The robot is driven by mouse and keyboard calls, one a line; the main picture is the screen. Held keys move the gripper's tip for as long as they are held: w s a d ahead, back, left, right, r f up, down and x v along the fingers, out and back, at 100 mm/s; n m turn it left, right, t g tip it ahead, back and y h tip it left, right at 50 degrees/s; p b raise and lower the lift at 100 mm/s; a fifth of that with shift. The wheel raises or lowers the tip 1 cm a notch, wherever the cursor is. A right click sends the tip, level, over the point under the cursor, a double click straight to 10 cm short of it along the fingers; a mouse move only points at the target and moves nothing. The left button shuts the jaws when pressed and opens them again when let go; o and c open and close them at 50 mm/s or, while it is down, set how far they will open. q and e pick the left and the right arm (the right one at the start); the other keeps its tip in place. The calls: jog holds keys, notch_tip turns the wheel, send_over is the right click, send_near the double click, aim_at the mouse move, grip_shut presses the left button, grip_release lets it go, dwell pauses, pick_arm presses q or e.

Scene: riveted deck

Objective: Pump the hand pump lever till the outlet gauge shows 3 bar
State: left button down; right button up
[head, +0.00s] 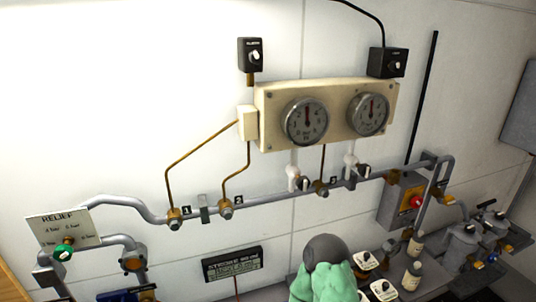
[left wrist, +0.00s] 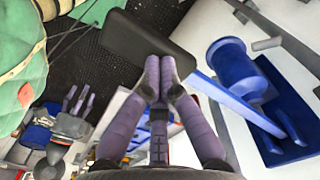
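The lever is a blue bar (left wrist: 230,100) with a black grip (left wrist: 135,38) in the left wrist view. It runs by a blue pump body (left wrist: 230,65) on a blue base. My left gripper (left wrist: 163,78) has its purple fingers together against the grip; the grip does not appear to lie between them. What looks like my right gripper (left wrist: 78,100) shows apart from the lever, fingers spread, empty. In the head view two round gauges, left (head: 306,120) and right (head: 368,113), sit on a cream panel. Each has a reddish upward mark; labels and readings are too small to trust.
A RELIEF plate (head: 64,229) with a green knob (head: 64,250) is at the left. A grey pipe (head: 280,210) crosses the wall. Red-knobbed box (head: 400,202) and several small fittings crowd the right.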

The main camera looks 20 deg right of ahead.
pick_arm(q)
notch_tip(320, 180, up, 9)
jog(key=p, duration=0.6)
jog(key=shift+f, duration=0.15)
jog(key=shift+w, duration=0.1)
dwell(1.1)
notch_tip(320, 180, up, 5)
jog(key=p, duration=0.4)
dwell(0.7)
